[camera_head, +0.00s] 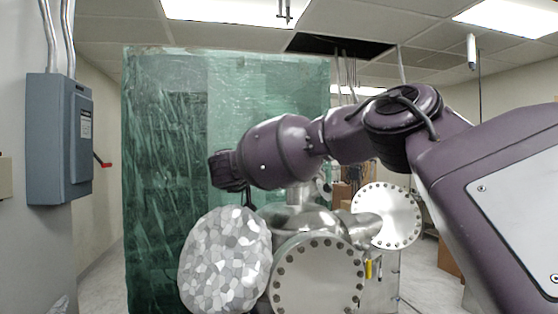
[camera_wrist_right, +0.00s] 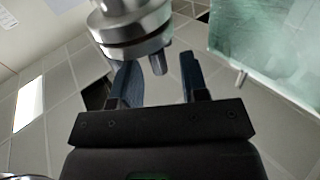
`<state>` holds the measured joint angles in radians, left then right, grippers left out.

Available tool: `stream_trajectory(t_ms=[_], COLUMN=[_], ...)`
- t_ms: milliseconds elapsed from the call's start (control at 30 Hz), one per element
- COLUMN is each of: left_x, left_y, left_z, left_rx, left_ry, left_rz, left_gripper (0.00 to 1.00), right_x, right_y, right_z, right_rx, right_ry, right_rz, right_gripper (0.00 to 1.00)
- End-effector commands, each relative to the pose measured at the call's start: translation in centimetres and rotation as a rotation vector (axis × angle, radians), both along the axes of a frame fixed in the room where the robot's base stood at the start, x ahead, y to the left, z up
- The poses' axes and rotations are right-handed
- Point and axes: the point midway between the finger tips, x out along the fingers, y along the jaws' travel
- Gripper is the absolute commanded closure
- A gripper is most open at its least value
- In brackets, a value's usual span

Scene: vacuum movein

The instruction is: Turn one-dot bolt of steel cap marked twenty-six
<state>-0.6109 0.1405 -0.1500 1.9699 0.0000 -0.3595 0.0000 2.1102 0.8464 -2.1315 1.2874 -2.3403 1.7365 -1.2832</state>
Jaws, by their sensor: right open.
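Two round steel caps with rings of bolts show in the head view, one at lower centre (camera_head: 318,277) and one further right (camera_head: 386,216). I cannot read a twenty-six or bolt dots on either. In the right wrist view, my right gripper (camera_wrist_right: 160,66) is open, with two dark blue fingers apart. A rounded steel part (camera_wrist_right: 135,25) sits above them, and a short steel bolt-like stub (camera_wrist_right: 158,64) shows between the fingers, with no clear contact. In the head view my right arm reaches leftward above the caps; its fingers are not clear. My left gripper is not in view.
A mottled grey-white disc (camera_head: 226,262) stands left of the centre cap. The steel vessel body (camera_head: 300,220) is behind. A green translucent sheet (camera_head: 165,150) hangs behind my arm. A grey electrical box (camera_head: 60,140) is on the left wall. Floor shows at lower left.

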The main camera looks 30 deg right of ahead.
Motion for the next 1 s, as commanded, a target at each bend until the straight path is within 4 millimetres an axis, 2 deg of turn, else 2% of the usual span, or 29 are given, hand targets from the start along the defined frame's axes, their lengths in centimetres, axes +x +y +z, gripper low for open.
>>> stream_trajectory(t_ms=[167, 267, 1000], left_x=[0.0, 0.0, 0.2], left_y=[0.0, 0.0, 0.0], left_z=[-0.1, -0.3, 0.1], left_rx=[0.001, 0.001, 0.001], left_ry=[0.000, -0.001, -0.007], left_rz=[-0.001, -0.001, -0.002], left_gripper=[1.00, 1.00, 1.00], right_x=[0.0, 0.0, 0.0], right_y=[0.0, 0.0, 0.1], right_z=[1.2, 2.8, 17.3], right_rx=[0.001, 0.000, 0.001], right_ry=[-0.002, -0.004, -0.004], right_rz=[0.000, 0.001, 0.000], right_gripper=[0.59, 0.59, 0.59])
